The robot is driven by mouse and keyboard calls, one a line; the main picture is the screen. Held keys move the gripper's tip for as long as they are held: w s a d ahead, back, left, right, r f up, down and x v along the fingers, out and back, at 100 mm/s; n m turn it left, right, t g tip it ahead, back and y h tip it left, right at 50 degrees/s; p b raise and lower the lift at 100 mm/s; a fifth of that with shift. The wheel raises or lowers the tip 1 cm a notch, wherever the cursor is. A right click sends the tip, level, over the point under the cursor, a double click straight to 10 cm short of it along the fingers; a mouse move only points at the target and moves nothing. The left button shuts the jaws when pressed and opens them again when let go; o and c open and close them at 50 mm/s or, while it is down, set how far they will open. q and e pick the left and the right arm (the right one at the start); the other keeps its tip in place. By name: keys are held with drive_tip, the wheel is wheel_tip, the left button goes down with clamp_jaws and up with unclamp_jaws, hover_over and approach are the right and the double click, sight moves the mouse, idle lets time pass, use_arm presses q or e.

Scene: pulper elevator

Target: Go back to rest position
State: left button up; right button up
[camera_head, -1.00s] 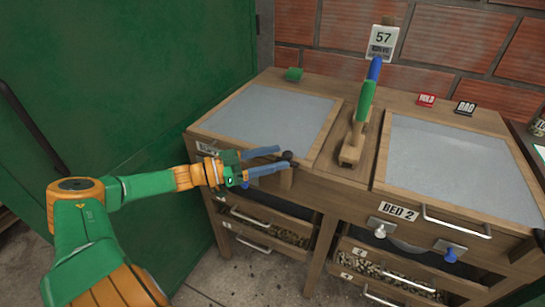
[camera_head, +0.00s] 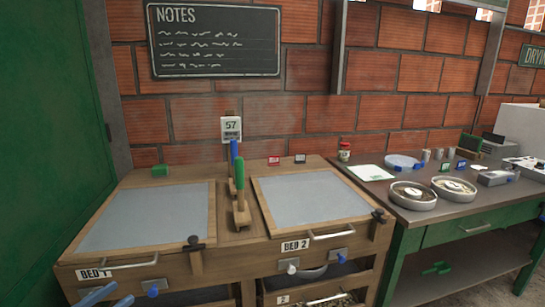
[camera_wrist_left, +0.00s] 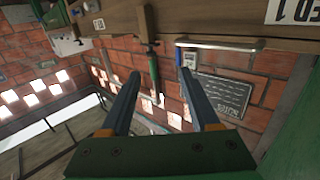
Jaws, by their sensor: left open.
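My left gripper (camera_head: 112,296) shows only as blue fingertips at the lower left edge of the head view, in front of the BED 1 side of the wooden bench. In the left wrist view the two blue-grey fingers (camera_wrist_left: 162,78) are apart with nothing between them. That view is tilted, with the bench edge along its top. My right gripper is in neither view.
The wooden bench (camera_head: 228,250) carries two grey-screened beds, BED 1 (camera_head: 150,215) and BED 2 (camera_head: 312,198). A metal-topped table (camera_head: 440,205) with round trays is at right. A green panel (camera_head: 45,130) is at left.

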use_arm(q)
drive_tip(key=s+a+f+n+g+y+p, duration=0.1)
drive_tip(key=a+f+n+y, duration=0.15)
drive_tip(key=f, duration=0.45)
drive_tip(key=a+f+n+g+y+p, duration=0.1)
drive_tip(key=f+y, duration=0.3)
drive_tip(key=f, duration=0.3)
drive_tip(key=s+d+f+g+y+p, duration=0.1)
drive_tip(key=s+f+g+y+p, duration=0.2)
drive_tip(key=s+f, duration=0.9)
drive_tip(key=s+d+f+g, duration=0.3)
drive_tip(key=s+d+f, duration=0.1)
drive_tip(key=s, duration=0.3)
drive_tip(key=s+d+f+g, duration=0.3)
drive_tip(key=s+d+f, duration=0.2)
drive_tip(key=s+d, duration=0.2)
drive_tip(key=s+d+f+g+h, duration=0.1)
drive_tip(key=s+d+f+g, duration=0.2)
drive_tip(key=s, duration=0.4)
drive_tip(key=d+f, duration=0.1)
drive_tip(key=d, duration=0.1)
drive_tip(key=shift+s+d+f+g+p, duration=0.25)
drive_tip(key=shift+s+d+g+p, duration=0.05)
drive_tip(key=shift+d+g+p, duration=0.1)
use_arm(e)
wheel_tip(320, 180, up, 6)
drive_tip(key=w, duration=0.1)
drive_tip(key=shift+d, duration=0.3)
